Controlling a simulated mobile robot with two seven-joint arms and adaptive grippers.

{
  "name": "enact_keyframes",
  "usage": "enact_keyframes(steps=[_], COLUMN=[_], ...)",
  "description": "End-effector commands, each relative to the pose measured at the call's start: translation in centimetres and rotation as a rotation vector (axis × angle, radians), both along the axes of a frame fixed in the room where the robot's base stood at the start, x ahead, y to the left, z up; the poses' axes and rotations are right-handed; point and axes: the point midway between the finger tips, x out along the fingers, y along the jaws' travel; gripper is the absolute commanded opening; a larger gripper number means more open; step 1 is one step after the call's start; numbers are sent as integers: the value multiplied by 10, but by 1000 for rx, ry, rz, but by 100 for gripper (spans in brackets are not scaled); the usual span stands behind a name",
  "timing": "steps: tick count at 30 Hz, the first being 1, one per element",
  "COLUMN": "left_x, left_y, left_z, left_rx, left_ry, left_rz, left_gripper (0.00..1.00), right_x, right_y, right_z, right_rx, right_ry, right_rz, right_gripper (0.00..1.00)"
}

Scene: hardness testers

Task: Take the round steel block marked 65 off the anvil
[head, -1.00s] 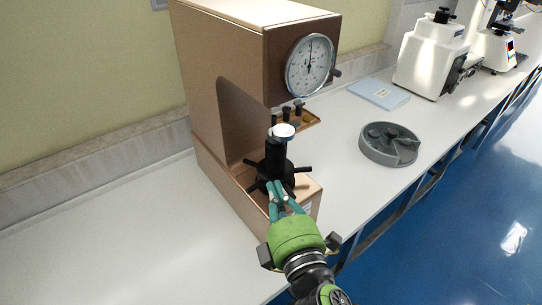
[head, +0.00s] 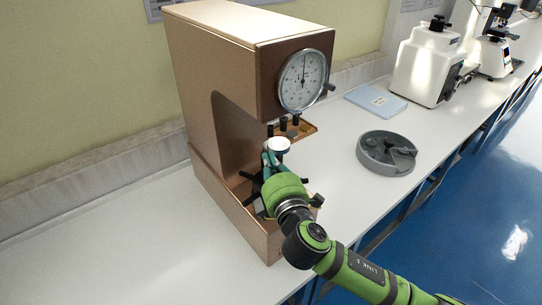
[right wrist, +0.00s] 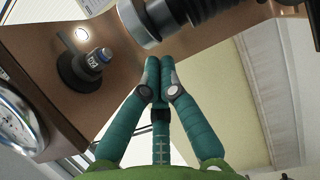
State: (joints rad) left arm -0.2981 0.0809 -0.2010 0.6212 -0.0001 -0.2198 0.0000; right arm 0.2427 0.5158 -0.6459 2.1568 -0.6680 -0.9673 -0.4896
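The round steel block (head: 279,145) sits on top of the black anvil post of the tan hardness tester, below the dial. Its pale top shows, but no mark can be read. In the right wrist view it is the silver disc (right wrist: 134,23) at the end of the dark post (right wrist: 178,12). My right gripper (head: 267,158) is beside the post just below and left of the block. In the right wrist view its teal fingertips (right wrist: 159,64) are together, close to the block's edge but not around it. My left gripper is not in view.
The tester (head: 212,98) stands over the anvil, with its dial (head: 303,82) above and the indenter (right wrist: 95,60) near. A small brown tray (head: 308,129) with dark pieces is behind. A grey round divided tray (head: 368,163) and a blue booklet (head: 376,102) lie right. Bench front left is clear.

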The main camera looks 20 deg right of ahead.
Motion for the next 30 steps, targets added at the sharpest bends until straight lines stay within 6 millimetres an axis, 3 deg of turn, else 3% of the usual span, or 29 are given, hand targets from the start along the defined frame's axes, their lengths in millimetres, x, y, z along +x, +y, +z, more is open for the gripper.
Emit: enact_keyframes(steps=[12, 18, 30], left_x=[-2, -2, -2], left_y=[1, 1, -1], left_z=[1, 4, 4], left_rx=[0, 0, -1], left_ry=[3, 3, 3], left_rz=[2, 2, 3], left_gripper=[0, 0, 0], right_x=[3, 15, 16], right_y=[-4, -16, -16], right_z=[0, 0, 0], right_rx=[-1, 0, 0], right_ry=[0, 0, 0], right_rz=[-1, -1, 1], right_gripper=[0, 0, 0])
